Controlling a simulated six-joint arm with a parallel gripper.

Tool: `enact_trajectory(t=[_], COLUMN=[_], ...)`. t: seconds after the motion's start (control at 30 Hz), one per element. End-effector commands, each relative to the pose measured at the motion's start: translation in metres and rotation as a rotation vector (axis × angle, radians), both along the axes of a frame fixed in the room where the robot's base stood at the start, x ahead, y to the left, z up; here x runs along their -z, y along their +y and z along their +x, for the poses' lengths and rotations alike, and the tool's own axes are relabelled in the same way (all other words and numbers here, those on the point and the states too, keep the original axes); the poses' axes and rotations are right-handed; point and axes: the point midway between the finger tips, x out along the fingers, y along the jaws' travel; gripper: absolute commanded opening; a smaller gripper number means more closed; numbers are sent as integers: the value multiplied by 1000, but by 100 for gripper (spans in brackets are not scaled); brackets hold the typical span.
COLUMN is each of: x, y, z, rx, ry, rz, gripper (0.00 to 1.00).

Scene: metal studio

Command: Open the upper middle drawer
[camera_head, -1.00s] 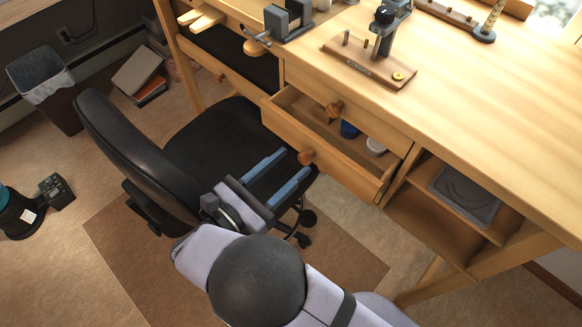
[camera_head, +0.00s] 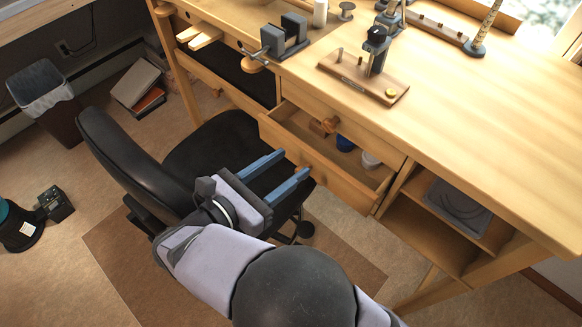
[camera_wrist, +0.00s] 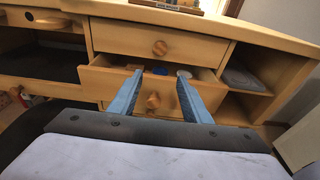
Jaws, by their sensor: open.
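The upper middle drawer's wooden front (camera_head: 364,127) is flush with the desk, with its round knob (camera_head: 330,124) clear; it also shows in the wrist view (camera_wrist: 200,47). The drawer below it (camera_head: 340,188) stands pulled out, holding a blue jar (camera_head: 345,143) and a white-topped jar (camera_head: 371,160). My gripper (camera_head: 294,162) is open and empty at the front of this lower drawer. In the wrist view its blue fingers (camera_wrist: 160,72) appear either side of the lower knob (camera_wrist: 153,101), below the upper knob (camera_wrist: 160,47). Whether they touch anything is unclear.
A black chair (camera_head: 130,155) stands left of my gripper, its seat beneath the arm. Open shelves (camera_head: 430,235) lie right of the drawers, with a grey tray (camera_head: 458,205). A small vise (camera_head: 285,40) and a wooden stand (camera_head: 350,78) occupy the desktop. Its right part is clear.

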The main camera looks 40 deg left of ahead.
Motion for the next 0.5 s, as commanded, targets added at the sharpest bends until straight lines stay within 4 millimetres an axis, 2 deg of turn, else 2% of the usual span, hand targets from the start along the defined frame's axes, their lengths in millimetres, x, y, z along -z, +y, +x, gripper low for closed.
enact_trajectory(t=[0.03, 0.1, 0.23, 0.5], x=[-14, -18, -18, -8], y=[0, 1, 2, 2], z=[-1, -3, -7, -8], rx=[1, -3, -12, -14], ry=[58, 130, 208, 217], rz=[8, 10, 11, 8], gripper=[44, 44, 44, 44])
